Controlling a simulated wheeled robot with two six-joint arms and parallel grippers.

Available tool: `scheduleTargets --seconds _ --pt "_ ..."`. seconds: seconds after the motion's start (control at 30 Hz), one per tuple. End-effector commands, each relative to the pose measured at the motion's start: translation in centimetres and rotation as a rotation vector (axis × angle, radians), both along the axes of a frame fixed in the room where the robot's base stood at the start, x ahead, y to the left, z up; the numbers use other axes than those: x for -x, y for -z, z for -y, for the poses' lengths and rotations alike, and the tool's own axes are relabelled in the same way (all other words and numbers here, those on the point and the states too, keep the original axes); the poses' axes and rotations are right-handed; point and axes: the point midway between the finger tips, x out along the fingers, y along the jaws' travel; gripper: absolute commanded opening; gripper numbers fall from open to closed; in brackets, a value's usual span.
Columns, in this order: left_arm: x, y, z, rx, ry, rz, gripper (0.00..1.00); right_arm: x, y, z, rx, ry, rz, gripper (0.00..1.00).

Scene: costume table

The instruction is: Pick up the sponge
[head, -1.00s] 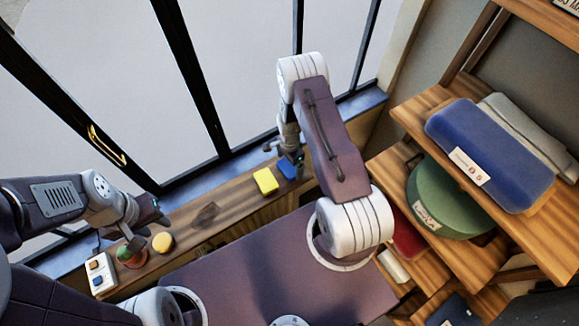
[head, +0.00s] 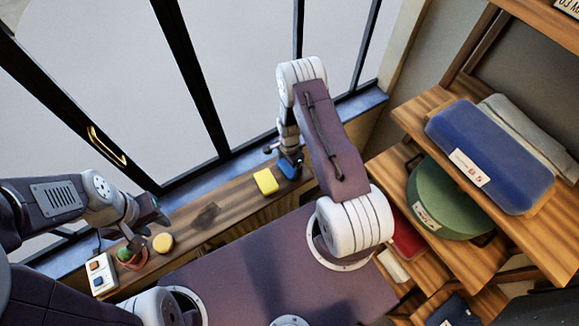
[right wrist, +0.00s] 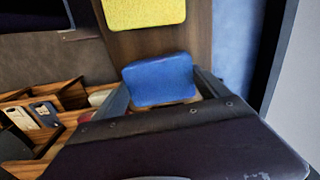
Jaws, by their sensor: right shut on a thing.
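A blue sponge-like block (head: 289,169) is at the far end of the wooden ledge, under my right gripper (head: 290,160). In the right wrist view the blue block (right wrist: 159,80) sits between the two fingers of my right gripper (right wrist: 160,88), which is shut on it. Whether it is clear of the ledge I cannot tell. A similar yellow block (head: 265,181) lies on the ledge just left of it and also shows in the right wrist view (right wrist: 144,12). My left gripper (head: 146,222) hovers above the ledge's left part; its finger opening is unclear.
The wooden ledge (head: 232,206) runs below the window. A potted plant (head: 132,258), a round yellow thing (head: 162,243) and a button box (head: 100,273) stand near my left gripper. Shelves at the right hold a blue case (head: 490,155) and a green round box (head: 445,200).

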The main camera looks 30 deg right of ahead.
Motion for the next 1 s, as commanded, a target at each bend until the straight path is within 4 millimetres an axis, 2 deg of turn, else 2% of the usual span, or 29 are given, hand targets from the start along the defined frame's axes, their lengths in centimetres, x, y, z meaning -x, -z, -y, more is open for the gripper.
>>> scheduleTargets --seconds 0.17,0.6,0.8,1.0 --pt "0.0 1.4 0.0 0.000 0.000 0.000 0.36 -0.1 -2.8 0.0 0.001 0.000 0.005 0.48" --pt "0.0 3.6 0.0 0.000 0.000 0.000 0.36 8.1 -8.6 5.5 0.001 0.005 0.001 0.48" --pt "0.0 3.9 0.0 0.000 0.000 0.000 0.36 9.6 -9.8 6.4 0.000 0.001 0.000 0.48" --pt "0.0 3.8 0.0 0.000 0.000 0.000 0.36 9.7 -10.0 6.5 0.000 -0.001 0.000 0.48"
